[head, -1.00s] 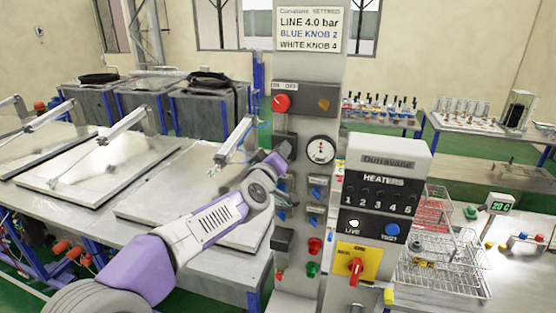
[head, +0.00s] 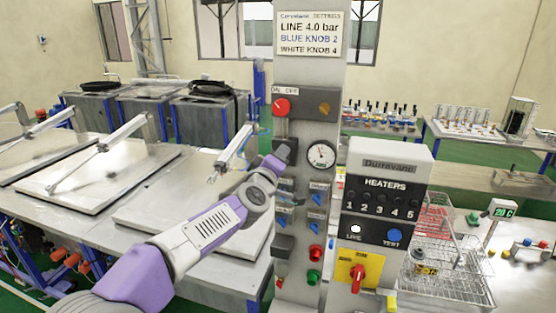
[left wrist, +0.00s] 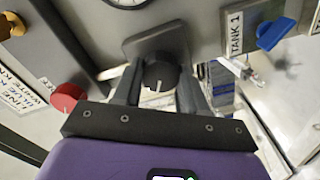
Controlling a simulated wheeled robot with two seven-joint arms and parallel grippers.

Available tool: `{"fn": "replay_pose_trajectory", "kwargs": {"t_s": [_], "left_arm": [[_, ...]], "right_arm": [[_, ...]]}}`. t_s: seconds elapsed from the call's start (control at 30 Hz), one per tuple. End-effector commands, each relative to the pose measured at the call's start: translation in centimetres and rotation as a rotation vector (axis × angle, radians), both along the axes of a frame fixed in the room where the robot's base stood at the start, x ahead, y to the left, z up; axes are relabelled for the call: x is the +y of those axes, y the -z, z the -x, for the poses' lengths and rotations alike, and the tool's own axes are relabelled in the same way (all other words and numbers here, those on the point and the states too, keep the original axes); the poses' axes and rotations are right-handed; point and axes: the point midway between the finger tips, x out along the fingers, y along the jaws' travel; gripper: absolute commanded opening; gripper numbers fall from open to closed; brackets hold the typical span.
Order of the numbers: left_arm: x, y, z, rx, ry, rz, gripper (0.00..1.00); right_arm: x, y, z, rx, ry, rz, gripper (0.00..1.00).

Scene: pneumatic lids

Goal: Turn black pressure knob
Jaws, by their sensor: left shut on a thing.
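The black pressure knob (left wrist: 157,74) shows in the left wrist view, round with a white mark on its face, on a grey square plate. My left gripper (left wrist: 158,88) has one finger on each side of it and is shut on it. In the head view my left gripper (head: 281,155) is at the grey column (head: 312,75), left of the round pressure gauge (head: 321,155), and hides the knob. The gauge needle points up and to the left. A sign (head: 309,34) above reads LINE 4.0 bar. My right gripper is out of view.
A red knob (head: 281,106) sits above my gripper, and blue TANK valve handles (head: 315,197) sit below right. The heater panel (head: 386,185) stands to the right. Metal-topped tanks (head: 95,180) lie to the left.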

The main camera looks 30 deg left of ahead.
Motion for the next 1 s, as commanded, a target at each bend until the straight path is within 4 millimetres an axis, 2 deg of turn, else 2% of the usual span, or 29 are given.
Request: {"fn": "replay_pose_trajectory", "kwargs": {"t_s": [0.03, 0.07, 0.2, 0.23, 0.57, 1.0], "left_arm": [[0.2, -0.6, 0.1, -0.013, -0.006, -0.002, 0.11], [0.2, -0.6, 0.1, -0.013, -0.006, -0.003, 0.43], [0.2, -0.5, 0.1, -0.010, -0.007, -0.002, 0.64], [0.2, -0.4, 0.1, -0.010, -0.006, -0.002, 0.67], [0.0, -0.2, 0.4, -0.004, -0.002, -0.001, 0.67], [-1.3, -0.3, 6.3, -0.007, -0.005, -0.001, 0.67]], "right_arm": [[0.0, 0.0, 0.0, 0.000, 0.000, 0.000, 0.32], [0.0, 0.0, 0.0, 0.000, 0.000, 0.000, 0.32], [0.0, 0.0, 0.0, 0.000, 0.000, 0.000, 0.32], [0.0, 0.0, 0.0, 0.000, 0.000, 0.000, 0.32], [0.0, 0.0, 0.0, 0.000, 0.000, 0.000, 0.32], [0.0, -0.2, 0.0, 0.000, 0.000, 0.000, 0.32]]}}
